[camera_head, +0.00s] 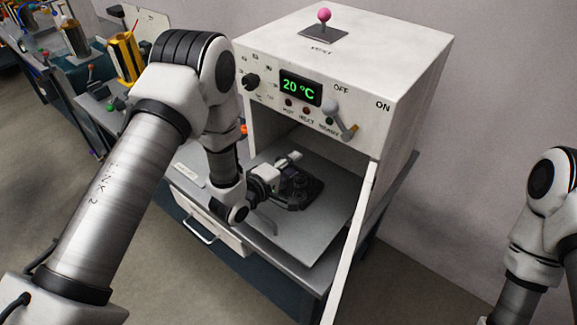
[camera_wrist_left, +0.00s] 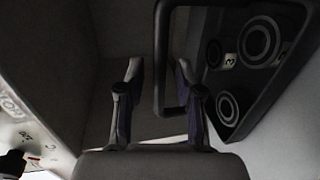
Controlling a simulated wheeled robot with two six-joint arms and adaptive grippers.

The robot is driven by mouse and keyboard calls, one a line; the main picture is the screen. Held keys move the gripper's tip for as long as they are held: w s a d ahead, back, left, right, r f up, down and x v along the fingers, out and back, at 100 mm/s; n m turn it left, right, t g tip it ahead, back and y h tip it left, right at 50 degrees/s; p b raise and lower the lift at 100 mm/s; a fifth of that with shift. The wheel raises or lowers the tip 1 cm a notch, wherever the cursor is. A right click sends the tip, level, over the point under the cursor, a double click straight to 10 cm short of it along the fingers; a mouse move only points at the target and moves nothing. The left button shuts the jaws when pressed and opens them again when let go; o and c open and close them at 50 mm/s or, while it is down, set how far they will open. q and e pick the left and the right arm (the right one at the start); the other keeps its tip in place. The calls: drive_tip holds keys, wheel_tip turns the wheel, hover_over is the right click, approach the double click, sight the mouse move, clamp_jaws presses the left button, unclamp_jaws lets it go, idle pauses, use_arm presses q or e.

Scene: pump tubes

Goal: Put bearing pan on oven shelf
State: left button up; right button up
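The dark bearing pan (camera_head: 304,183) lies on the grey oven shelf (camera_head: 312,228), inside the opening of the white oven (camera_head: 345,90). In the left wrist view the pan (camera_wrist_left: 270,75) shows round bearings in its dark body, and its loop handle (camera_wrist_left: 160,60) extends to the left. My left gripper (camera_wrist_left: 158,78) has its two fingers apart, with one bar of the handle between them and gaps visible beside it. In the head view my left gripper (camera_head: 288,182) is at the pan, partly hidden by its own wrist. My right gripper is out of view; only part of that arm shows.
The oven door (camera_head: 350,245) stands open on the right, seen nearly edge-on. The oven roof and side walls enclose the space around the pan. A drawer with a handle (camera_head: 201,231) is below left. A bench with tools (camera_head: 123,57) is farther left.

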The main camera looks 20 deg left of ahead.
use_arm(q)
drive_tip(key=b+v, duration=0.2)
drive_tip(key=v, duration=1)
drive_tip(key=shift+r+b, duration=0.2)
drive_tip(key=shift+b, duration=0.1)
drive_tip(key=shift+d, duration=0.1)
drive_tip(key=shift+c, duration=0.3)
